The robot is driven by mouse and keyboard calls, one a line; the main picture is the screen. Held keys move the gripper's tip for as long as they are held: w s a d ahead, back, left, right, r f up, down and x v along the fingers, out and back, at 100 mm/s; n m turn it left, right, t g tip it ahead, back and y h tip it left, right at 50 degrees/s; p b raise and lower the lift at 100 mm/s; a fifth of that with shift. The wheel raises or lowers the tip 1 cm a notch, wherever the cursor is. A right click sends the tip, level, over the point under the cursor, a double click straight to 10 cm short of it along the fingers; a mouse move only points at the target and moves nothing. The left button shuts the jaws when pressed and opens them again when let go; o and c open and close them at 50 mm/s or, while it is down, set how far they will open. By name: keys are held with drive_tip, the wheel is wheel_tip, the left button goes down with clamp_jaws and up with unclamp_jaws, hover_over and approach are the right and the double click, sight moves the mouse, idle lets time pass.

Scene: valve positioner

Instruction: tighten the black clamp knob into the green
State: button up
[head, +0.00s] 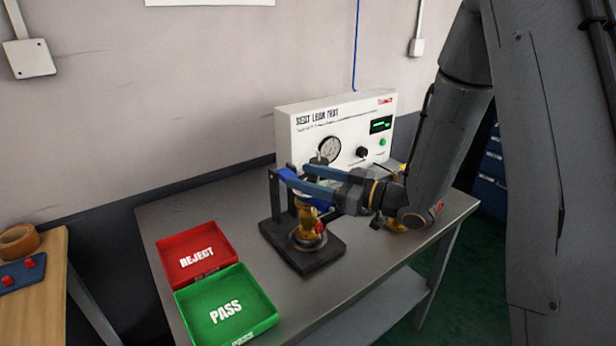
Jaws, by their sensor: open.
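A black clamp stand (277,205) with a dark base plate stands on the grey bench, in front of the white test box. A brass valve (308,234) sits upright in it. A small dark part (318,158) shows at the top of the stand, just behind my fingers; it may be the black clamp knob, but I cannot tell for sure. My gripper (295,170) reaches in from the right at the top of the stand, with its two blue fingers apart. The fingers hide much of the clamp's top, and no green mark on the clamp can be made out.
The white seat leak test box (300,124) with gauge, black dial and green light stands behind. A red REJECT tray (196,256) and a green PASS tray (228,308) lie at left. Brass parts (398,222) lie partly hidden beneath my arm. Bench space before the stand is clear.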

drive_tip(key=c, duration=1.1)
drive_tip(key=shift+o, duration=0.2)
drive_tip(key=shift+m+t+h, duration=0.3)
drive_tip(key=shift+t, duration=0.1)
